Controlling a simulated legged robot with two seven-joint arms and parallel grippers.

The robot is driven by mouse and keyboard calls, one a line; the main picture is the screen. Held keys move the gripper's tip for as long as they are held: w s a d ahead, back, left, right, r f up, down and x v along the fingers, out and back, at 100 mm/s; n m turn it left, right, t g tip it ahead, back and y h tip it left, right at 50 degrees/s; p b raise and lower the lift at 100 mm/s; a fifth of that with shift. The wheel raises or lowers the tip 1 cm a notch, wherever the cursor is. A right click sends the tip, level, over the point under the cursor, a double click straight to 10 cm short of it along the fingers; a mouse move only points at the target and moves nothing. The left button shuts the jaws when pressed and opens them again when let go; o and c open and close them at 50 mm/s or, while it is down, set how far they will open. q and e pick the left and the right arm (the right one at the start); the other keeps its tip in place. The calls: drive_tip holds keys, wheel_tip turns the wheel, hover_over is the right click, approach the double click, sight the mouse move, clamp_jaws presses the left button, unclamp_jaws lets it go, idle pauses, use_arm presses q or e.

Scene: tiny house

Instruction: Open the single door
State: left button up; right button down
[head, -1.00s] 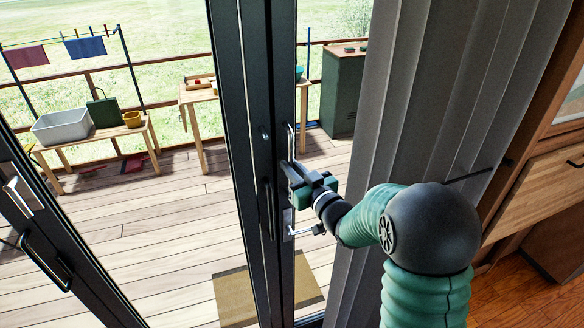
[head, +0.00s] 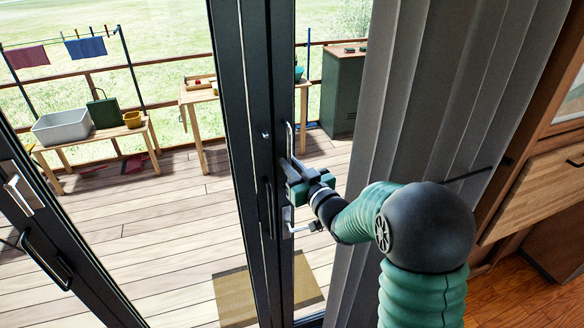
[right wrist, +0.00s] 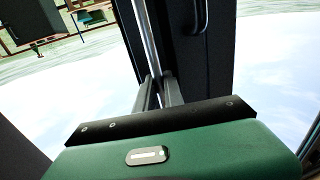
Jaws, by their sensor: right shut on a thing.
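The door with a dark frame (head: 278,85) and glass stands in the middle of the head view. A slim vertical metal handle (head: 289,138) is on its frame, and a silver lever (head: 301,229) sits below it. My right gripper (head: 288,168) is shut on the vertical handle, above the lever. In the right wrist view the handle's silver bar (right wrist: 147,38) runs down between the fingers of my right gripper (right wrist: 158,88). The gripper's body hides the bar's lower end. My left gripper is not in view.
Another dark-framed glass panel (head: 75,265) with a black pull handle stands at the left. A grey curtain (head: 400,100) hangs close behind my right arm, beside wooden cabinetry (head: 535,190). Outside are a deck with a doormat (head: 235,298), tables and a green cabinet (head: 343,95).

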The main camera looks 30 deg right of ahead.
sight(281, 152)
drive_tip(key=w, duration=0.2)
drive_tip(key=w+m+h+b, duration=0.1)
drive_tip(key=w, duration=0.1)
drive_tip(key=w+h, duration=0.1)
drive_tip(key=w, duration=0.1)
drive_tip(key=shift+w+d+f+b, duration=0.3)
drive_tip(key=shift+w+d+b, duration=0.1)
drive_tip(key=shift+w+d, duration=0.15)
drive_tip(key=shift+s+r, duration=0.1)
drive_tip(key=shift+s, duration=0.3)
drive_tip(key=c, duration=1.8)
unclamp_jaws()
drive_tip(key=shift+s+r, duration=0.1)
drive_tip(key=shift+s, duration=0.05)
drive_tip(key=o, duration=0.3)
drive_tip(key=shift+o, duration=0.2)
drive_tip(key=shift+w, duration=0.25)
drive_tip(key=shift+d, duration=0.1)
